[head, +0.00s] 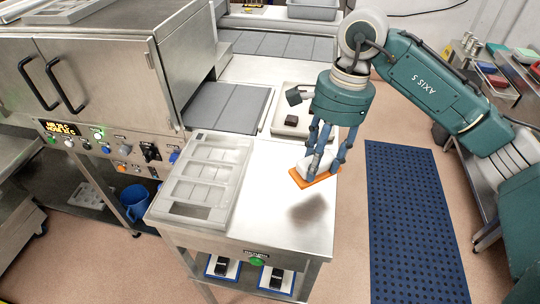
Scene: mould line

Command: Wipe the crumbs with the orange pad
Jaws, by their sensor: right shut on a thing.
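The orange pad (317,180) has a whitish upper part and is held in my right gripper (322,160) over the right side of the steel table (270,205). The gripper's blue fingers are shut around the pad's upper part. I cannot tell whether the pad touches the table. A brownish dark patch (308,208) lies on the table just in front of the pad; I cannot tell whether it is crumbs or shadow. My left gripper is not in view.
A pale mould tray (205,178) lies on the table's left part. A light tray (275,123) with a dark block (291,120) stands behind. A steel oven (95,60) is on the left. A blue mat (410,215) lies on the floor at right.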

